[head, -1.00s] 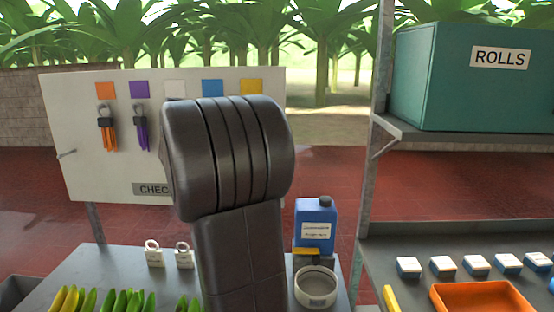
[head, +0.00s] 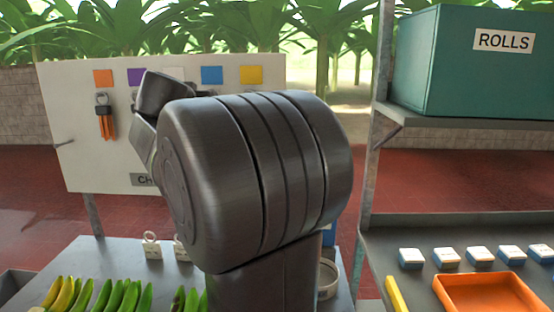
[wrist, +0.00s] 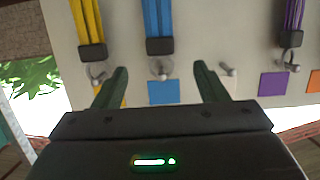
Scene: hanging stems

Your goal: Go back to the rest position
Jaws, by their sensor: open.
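My gripper (wrist: 162,85) is open in the wrist view, its two dark fingers apart with nothing between them. The pale board (wrist: 190,20) is in front of it, seen upside down. A yellow bundle (wrist: 86,22) and a blue bundle (wrist: 158,22) hang on hooks to the left, and a purple bundle (wrist: 293,18) on the right. A bare hook (wrist: 228,70) lies between blue and purple. In the head view my arm covers most of the board (head: 80,165); an orange bundle (head: 105,120) shows at its left. I cannot make out the gripper there.
A grey bench (head: 90,255) below the board holds bananas (head: 120,297) and white tags (head: 152,248). A shelf rack at the right holds a teal box marked ROLLS (head: 475,70), an orange tray (head: 450,300) and several small blue-and-white boxes (head: 446,257).

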